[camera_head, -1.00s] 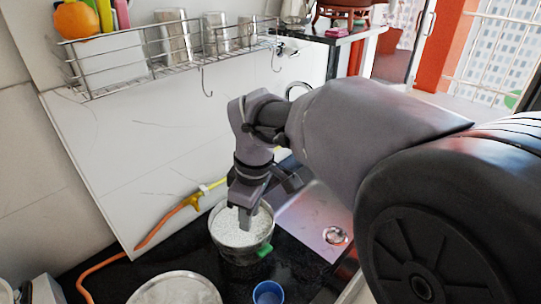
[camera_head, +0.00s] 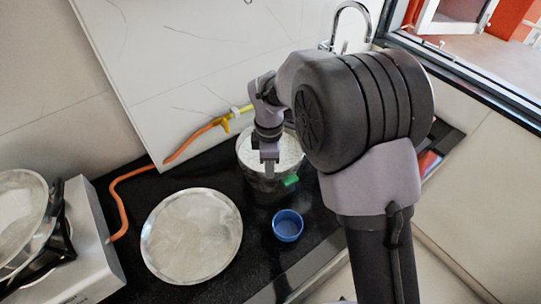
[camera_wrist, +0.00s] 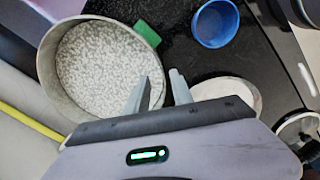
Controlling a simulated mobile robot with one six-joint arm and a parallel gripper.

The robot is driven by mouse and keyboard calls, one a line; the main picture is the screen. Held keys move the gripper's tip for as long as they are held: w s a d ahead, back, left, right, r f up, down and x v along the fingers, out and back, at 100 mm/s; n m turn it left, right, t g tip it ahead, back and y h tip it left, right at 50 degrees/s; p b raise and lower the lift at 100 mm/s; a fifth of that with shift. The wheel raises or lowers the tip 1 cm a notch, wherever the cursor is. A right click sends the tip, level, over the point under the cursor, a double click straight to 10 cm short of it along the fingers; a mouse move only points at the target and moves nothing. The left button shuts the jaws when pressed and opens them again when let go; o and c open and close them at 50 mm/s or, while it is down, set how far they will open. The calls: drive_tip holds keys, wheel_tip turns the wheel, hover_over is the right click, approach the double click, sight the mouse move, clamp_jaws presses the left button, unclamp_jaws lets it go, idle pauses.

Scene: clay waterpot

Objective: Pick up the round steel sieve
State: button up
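A round steel vessel (camera_head: 258,182) with a speckled white inside stands on the dark counter and seems to be the sieve. I cannot tell whether the speckles are holes or contents. In the wrist view its speckled inside (camera_wrist: 95,65) fills the upper left. A green tab (camera_head: 291,181) is at its near right side and also shows in the wrist view (camera_wrist: 153,97). My gripper (camera_head: 269,171) is over the vessel in the head view. In the wrist view my gripper (camera_wrist: 160,75) has its fingertips apart near the green tab. Whether they touch is unclear.
A flat round steel plate (camera_head: 192,237) lies left of the vessel. A blue cup (camera_head: 288,226) stands close on the right. A stove (camera_head: 75,252) is at far left. An orange hose (camera_head: 121,200) runs along the wall. A faucet (camera_head: 350,12) is behind my arm.

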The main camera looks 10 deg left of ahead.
wheel_tip(320, 180, down, 3)
drive_tip(key=shift+f+b, duration=0.1)
drive_tip(key=shift+b, duration=0.25)
drive_tip(key=shift+r, duration=0.2)
drive_tip(key=shift+c, duration=0.5)
clamp_jaws()
idle(0.4)
